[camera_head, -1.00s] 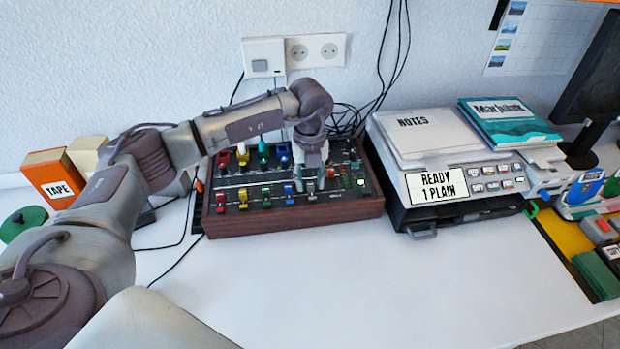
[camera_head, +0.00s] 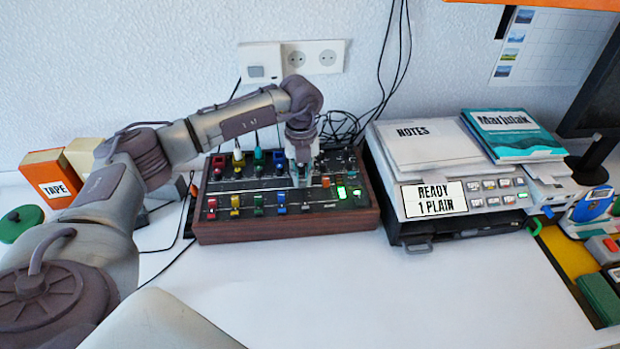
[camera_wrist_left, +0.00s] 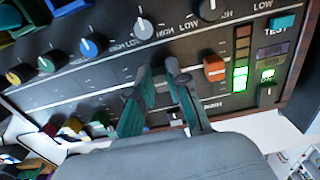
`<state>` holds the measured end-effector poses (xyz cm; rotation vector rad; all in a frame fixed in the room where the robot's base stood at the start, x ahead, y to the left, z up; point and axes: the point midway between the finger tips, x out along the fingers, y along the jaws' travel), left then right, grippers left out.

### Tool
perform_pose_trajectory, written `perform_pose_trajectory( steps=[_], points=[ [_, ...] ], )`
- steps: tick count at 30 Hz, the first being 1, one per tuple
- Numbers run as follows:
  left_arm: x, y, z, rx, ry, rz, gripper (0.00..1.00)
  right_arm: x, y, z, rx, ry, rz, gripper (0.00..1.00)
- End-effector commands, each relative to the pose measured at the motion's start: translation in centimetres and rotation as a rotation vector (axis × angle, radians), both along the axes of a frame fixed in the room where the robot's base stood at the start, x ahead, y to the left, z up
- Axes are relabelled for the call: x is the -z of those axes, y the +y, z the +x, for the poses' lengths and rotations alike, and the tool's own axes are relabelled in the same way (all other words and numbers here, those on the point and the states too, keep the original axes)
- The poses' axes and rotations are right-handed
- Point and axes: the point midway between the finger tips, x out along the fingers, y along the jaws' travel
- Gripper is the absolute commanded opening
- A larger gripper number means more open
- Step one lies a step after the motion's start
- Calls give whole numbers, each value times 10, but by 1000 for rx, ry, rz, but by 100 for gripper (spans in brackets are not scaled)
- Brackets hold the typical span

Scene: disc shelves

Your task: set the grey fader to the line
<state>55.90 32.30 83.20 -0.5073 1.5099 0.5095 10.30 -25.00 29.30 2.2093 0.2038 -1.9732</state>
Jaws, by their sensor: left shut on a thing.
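The mixing console (camera_head: 285,228) has a dark panel and a wooden rim. My left gripper (camera_head: 302,178) is above its right half; in the left wrist view its two dark green fingers (camera_wrist_left: 166,98) are close together. My right gripper is not in view.
Grey knobs (camera_wrist_left: 143,28) stand beyond the fingers. A level meter (camera_wrist_left: 239,78) shows green lights. Red, yellow, green and blue controls fill the console's left. A printer (camera_head: 440,215) with papers (camera_head: 430,141) stands to the right. The table front (camera_head: 390,300) is clear.

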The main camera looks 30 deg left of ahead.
Motion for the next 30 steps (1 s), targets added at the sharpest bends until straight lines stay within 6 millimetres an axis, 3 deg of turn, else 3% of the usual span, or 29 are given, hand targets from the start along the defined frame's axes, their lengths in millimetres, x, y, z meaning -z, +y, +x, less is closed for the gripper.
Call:
perform_pose_trajectory(
  steps=[3,4,8,14,20,30],
  points=[
    [0,-2,0,3,-1,-3,0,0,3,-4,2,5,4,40],
    [0,-2,0,3,0,-2,20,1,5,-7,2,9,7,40],
    [0,-2,0,3,0,-1,41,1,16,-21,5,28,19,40],
    [0,-2,0,3,0,-1,42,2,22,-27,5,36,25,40],
    [-7,-2,0,3,0,-1,42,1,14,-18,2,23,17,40],
    [-74,-2,0,4,-4,-2,42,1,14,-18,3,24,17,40]
  ],
)
